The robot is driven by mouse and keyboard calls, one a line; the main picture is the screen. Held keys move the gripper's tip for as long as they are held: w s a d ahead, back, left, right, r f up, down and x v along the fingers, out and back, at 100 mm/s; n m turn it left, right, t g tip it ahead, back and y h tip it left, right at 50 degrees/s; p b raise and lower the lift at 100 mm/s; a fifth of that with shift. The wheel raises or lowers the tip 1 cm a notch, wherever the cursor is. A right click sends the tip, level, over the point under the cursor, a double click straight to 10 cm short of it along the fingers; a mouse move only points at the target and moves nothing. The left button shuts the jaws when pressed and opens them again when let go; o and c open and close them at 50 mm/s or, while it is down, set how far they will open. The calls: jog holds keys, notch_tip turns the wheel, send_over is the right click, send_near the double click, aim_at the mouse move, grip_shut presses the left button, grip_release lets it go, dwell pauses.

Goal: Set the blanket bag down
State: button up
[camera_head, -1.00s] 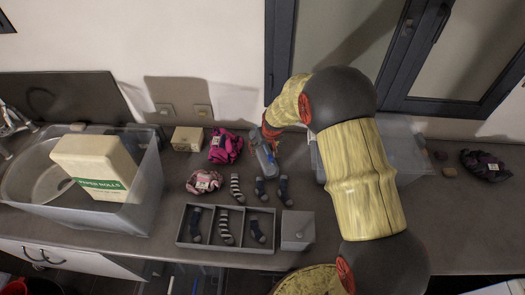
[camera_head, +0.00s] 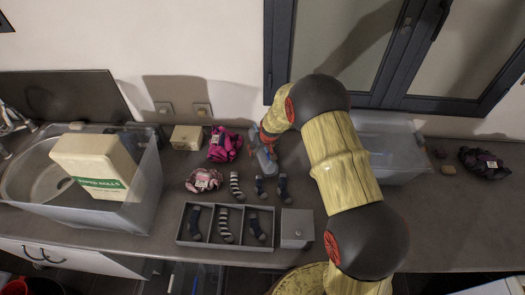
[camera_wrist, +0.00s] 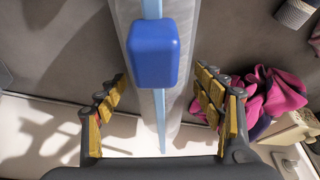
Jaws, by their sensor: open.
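The blanket bag appears to be the narrow grey, translucent item (camera_head: 263,164) on the counter behind the loose socks. In the wrist view, the bag (camera_wrist: 185,75) shows a light-blue strip and a blue block (camera_wrist: 153,50) on top. My gripper (camera_head: 268,137) is over the bag's far end in the head view. In the wrist view, my gripper (camera_wrist: 158,100) is open, its fingers on either side of the bag with visible gaps. The bag's underside is hidden, though it seems to rest on the counter.
A pink bundle (camera_head: 224,144) lies close left of the bag. Several loose socks and a three-part grey tray (camera_head: 183,228) are in front. A clear bin (camera_head: 400,152) stands right, and another (camera_head: 150,190) stands left with a paper-rolls pack (camera_head: 95,160).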

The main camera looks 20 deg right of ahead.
jog(key=shift+c, duration=0.8)
jog(key=shift+r, duration=0.1)
grip_shut()
